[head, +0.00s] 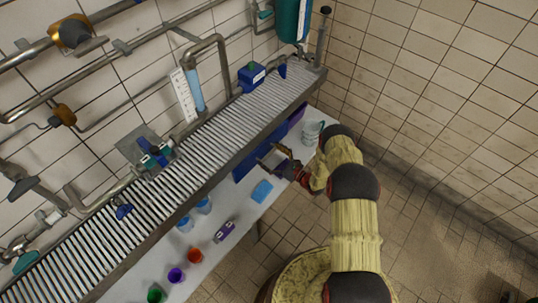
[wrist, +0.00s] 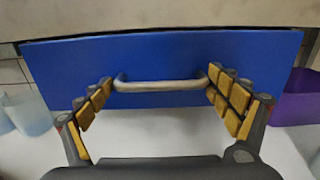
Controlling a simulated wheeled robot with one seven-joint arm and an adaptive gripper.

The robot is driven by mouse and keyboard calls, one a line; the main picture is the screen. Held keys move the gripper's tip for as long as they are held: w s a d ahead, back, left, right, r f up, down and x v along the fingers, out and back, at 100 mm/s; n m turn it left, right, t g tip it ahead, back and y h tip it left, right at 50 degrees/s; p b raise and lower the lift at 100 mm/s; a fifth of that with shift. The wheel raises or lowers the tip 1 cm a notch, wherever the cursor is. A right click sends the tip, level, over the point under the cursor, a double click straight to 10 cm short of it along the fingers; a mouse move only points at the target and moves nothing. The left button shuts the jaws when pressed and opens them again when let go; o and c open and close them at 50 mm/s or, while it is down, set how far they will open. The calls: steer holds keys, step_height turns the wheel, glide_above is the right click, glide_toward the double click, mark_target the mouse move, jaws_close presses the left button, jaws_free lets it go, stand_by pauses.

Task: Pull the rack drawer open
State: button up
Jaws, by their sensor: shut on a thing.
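The blue drawer front (head: 241,168) is under the front edge of the slatted rack; it fills the upper middle of the wrist view (wrist: 165,55). Its pale metal bar handle (wrist: 160,86) runs level across the front. My gripper (wrist: 160,79) faces the drawer squarely, with one yellow-padded finger at each end of the handle, shut on it lengthwise. In the head view my gripper (head: 275,160) is at the drawer front, and the handle is too small to make out. A gap behind the drawer front cannot be made out.
A purple bin (wrist: 294,100) stands right of the drawer. Tiled floor (head: 420,215) in front is open.

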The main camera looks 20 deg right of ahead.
steer(key=v, duration=1.8)
steer(key=shift+d, duration=0.3)
steer(key=shift+r, duration=0.2)
steer(key=o, duration=1.5)
steer(key=shift+c, duration=0.2)
steer(key=shift+s+f, duration=0.1)
steer(key=shift+s, duration=0.05)
steer(key=v, duration=1.2)
